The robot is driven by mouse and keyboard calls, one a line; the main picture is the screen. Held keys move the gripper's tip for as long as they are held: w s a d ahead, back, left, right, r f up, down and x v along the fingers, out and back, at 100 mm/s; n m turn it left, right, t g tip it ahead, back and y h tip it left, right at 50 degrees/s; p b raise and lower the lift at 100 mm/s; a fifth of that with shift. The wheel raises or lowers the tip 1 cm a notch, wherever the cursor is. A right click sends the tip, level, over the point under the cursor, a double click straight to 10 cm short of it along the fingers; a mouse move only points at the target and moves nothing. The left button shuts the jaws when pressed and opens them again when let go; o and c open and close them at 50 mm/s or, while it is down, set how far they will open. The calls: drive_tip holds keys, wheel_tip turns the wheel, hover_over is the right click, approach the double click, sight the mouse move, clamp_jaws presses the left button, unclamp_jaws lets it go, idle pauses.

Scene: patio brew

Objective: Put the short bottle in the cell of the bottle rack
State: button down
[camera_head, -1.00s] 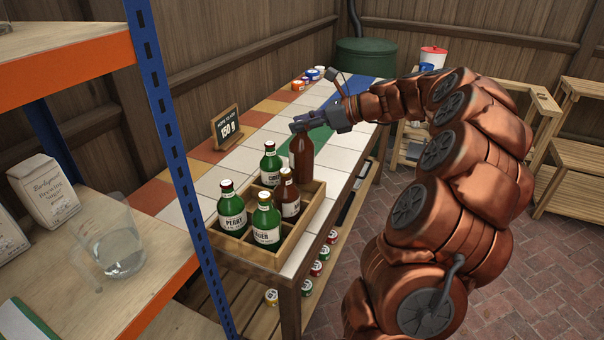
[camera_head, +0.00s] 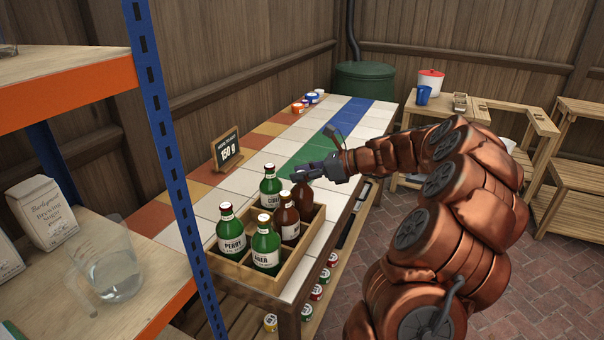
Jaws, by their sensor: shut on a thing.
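The wooden bottle rack (camera_head: 286,274) stands on the near end of the tiled table. Green bottles (camera_head: 231,232) and a brown labelled bottle (camera_head: 288,224) stand in its cells. A plain brown bottle (camera_head: 304,198) is at the rack's far right part, its lower end hidden behind the rack wall and the labelled bottle. My gripper (camera_head: 301,177) is shut on this brown bottle near its top. The bottle looks upright. I cannot tell whether its base touches the cell floor.
A small sign (camera_head: 227,149) reading 150 g stands left of the rack. Several small cans (camera_head: 306,103) are at the table's far end. A shelf with a blue post (camera_head: 167,140) and a glass jug (camera_head: 107,266) is at the left. The middle of the table is clear.

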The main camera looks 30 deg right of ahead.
drive_tip(key=c, duration=0.9)
unclamp_jaws()
drive_tip(key=shift+f, duration=0.1)
drive_tip(key=shift+o, duration=0.2)
drive_tip(key=shift+s+d+r, duration=0.25)
drive_tip(key=shift+s+r, duration=0.05)
drive_tip(key=v, duration=1.1)
